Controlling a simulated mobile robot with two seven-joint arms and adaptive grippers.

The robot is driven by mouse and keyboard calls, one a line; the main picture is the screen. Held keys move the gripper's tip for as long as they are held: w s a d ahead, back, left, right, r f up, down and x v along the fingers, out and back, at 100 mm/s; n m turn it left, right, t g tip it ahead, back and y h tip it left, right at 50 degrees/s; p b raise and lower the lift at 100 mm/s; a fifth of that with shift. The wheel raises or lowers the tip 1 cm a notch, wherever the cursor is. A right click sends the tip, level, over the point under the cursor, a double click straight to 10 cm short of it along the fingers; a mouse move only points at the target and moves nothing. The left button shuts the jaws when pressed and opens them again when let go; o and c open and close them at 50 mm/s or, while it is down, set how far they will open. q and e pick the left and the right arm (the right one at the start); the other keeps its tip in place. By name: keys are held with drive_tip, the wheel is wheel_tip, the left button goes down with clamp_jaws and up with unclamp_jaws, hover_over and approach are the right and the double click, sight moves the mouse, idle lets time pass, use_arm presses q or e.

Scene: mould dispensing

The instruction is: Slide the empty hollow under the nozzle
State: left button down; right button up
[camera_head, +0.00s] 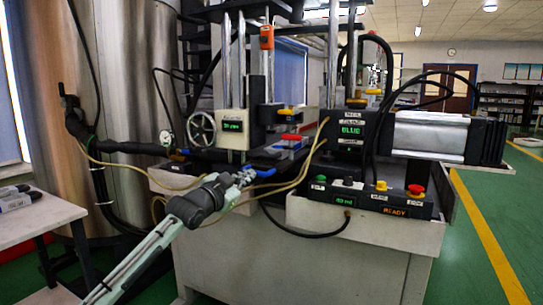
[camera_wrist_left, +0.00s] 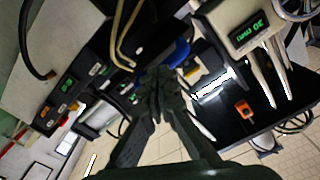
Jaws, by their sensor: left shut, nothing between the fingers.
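My left gripper (camera_head: 246,174) is shut and empty at the front of the machine. Its fingertips are beside a blue handle (camera_head: 266,173); whether they touch it I cannot tell. In the left wrist view the closed fingers (camera_wrist_left: 158,82) are in the middle, with the blue handle (camera_wrist_left: 178,52) just beyond them. Behind the handle, a dark slide plate (camera_head: 268,153) runs back between the machine's posts, with a red piece (camera_head: 291,137) near it. The hollows and the nozzle tip cannot be made out. My right gripper is not in view.
A control panel (camera_head: 365,198) with coloured buttons reads READY. The block above reads BLUE (camera_head: 350,130). A handwheel (camera_head: 201,130) and green-lit display stand left of the slide. Yellowish hoses (camera_head: 300,172) hang close to my gripper. A white table (camera_head: 35,218) stands at left.

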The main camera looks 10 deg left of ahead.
use_arm(q)
drive_tip(key=shift+w+d, duration=0.25)
drive_tip(key=shift+w, duration=0.3)
idle(0.4)
drive_tip(key=shift+s, duration=0.1)
drive_tip(key=p+v, duration=0.2)
drive_tip(key=v, duration=0.4)
drive_tip(key=shift+s+a+p, duration=0.15)
drive_tip(key=shift+s+p, duration=0.25)
